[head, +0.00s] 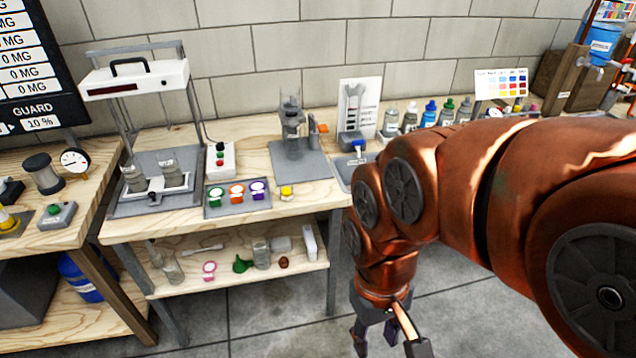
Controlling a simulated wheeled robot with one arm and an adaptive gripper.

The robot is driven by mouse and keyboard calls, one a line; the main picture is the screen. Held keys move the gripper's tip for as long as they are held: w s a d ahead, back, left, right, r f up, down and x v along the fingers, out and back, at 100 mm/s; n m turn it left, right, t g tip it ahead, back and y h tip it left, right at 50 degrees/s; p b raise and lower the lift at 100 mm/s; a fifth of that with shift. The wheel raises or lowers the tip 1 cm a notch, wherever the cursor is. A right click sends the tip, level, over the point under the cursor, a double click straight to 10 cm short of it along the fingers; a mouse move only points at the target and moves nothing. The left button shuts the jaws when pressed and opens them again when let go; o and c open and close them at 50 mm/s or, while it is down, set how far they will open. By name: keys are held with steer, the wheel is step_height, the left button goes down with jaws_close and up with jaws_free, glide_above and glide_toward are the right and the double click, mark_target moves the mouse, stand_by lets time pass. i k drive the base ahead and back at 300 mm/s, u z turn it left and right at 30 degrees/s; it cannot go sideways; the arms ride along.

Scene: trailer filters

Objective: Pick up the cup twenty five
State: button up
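Two grey labelled cup-like containers stand on the platform of a white-topped stand on the left of the workbench: a left container (134,178) and a right container (168,168). Their labels are too small to read, so I cannot tell which thing, if any, is cup twenty five. My gripper (389,343) hangs at the bottom, in front of and below the bench, to the right of the lower shelf. Its fingers are spread apart with nothing visible between them. It is well away from both containers.
The workbench (300,190) holds a tray (237,209) of coloured discs, a grey device (293,125) and several bottles at the back. Its lower shelf (215,278) holds small glassware. A blue container (80,278) is at lower left. The floor (270,335) before the bench looks clear.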

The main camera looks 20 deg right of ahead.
mark_target(286, 191)
steer(key=k, duration=0.5)
steer(key=u, duration=1.65)
steer(key=i, duration=1.3)
steer(key=z, duration=1.25)
